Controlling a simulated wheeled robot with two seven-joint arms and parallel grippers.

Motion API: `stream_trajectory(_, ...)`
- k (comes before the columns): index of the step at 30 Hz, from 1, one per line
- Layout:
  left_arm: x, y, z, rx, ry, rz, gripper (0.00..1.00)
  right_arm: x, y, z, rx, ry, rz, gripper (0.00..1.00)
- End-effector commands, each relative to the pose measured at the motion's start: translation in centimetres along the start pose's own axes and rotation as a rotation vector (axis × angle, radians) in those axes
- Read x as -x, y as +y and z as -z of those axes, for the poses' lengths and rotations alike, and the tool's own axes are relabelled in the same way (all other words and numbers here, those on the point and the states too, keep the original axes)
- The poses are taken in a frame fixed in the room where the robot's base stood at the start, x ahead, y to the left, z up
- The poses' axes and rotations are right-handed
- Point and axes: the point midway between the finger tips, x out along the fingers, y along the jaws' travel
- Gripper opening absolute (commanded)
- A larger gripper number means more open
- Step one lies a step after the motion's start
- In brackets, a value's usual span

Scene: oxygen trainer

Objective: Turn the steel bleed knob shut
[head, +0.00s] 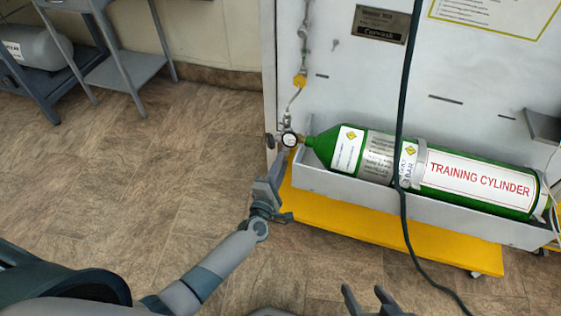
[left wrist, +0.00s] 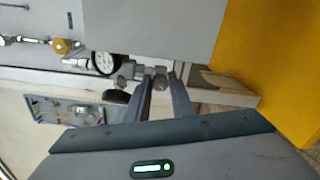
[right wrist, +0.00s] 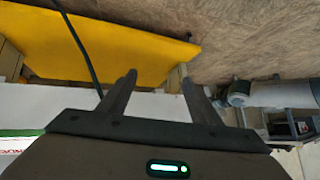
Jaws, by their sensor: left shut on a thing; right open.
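My left gripper (head: 282,155) is at the valve end of the green cylinder (head: 321,146), just below the round gauge (head: 289,139). In the left wrist view, its fingertips (left wrist: 158,77) are shut on a small steel knob (left wrist: 159,71) beside the gauge (left wrist: 105,62). In the head view the gripper hides this knob. A dark round knob (left wrist: 116,97) sits to its left, apart from the fingers; it also shows in the head view (head: 269,141). My right gripper (head: 364,293) is open and empty, low in front; its fingers (right wrist: 158,82) also show in the right wrist view.
The cylinder lies in a grey tray (head: 330,184) above a yellow base (head: 345,215), against a pale cabinet (head: 340,90). A dark hose (head: 403,120) hangs across the cylinder. A grey trolley (head: 125,68) stands at upper left. Open floor (head: 130,170) lies left.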

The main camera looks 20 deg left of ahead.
Motion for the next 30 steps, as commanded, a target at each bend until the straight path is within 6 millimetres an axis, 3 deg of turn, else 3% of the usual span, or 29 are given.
stream_trajectory(30, 0.1, -0.3, -0.1, -0.966, -0.003, 0.004, 0.0, 2.7, 4.2, -3.7, 0.012, -0.318, -0.117, 0.58)
